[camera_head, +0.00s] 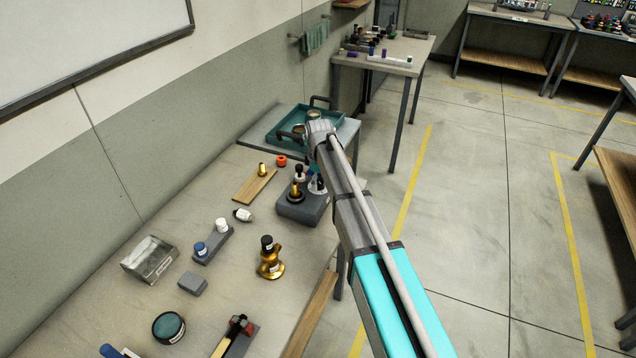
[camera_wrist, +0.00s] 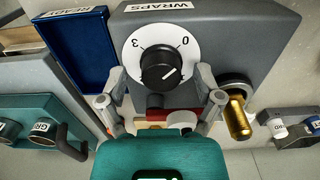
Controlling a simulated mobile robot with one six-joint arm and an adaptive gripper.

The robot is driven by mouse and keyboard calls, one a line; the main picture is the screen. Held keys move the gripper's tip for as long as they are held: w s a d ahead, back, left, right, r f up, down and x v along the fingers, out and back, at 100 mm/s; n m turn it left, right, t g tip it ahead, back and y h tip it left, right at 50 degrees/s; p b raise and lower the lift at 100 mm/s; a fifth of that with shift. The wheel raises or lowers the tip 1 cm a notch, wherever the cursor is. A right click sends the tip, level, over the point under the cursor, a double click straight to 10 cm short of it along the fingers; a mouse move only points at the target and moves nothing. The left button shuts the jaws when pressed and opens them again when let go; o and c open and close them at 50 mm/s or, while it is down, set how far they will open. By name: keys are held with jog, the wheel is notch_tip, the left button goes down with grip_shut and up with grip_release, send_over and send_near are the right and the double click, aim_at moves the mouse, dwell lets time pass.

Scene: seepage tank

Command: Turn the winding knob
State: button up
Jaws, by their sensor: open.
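The winding knob (camera_wrist: 158,70) is black and round, with a white pointer mark slanting to the lower right. It sits on a white dial (camera_wrist: 135,38) with a 3 at upper left and a 0 at upper right. The dial is on the face of a dark grey box (camera_wrist: 240,40) with a label reading WRAPS on top. My gripper (camera_wrist: 160,82) is open, one finger on each side of the knob, with gaps between. I cannot tell how close the fingertips are in depth. In the head view, I cannot make out the knob or the fingers.
In the wrist view, a blue bin (camera_wrist: 75,50) is left of the box and a brass cylinder (camera_wrist: 237,118) right. A teal tray (camera_wrist: 40,110) is at lower left. Open floor lies right.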

jog(key=c, duration=1)
jog(key=shift+a, duration=0.2)
jog(key=shift+c, duration=0.8)
jog(key=shift+d, duration=0.15)
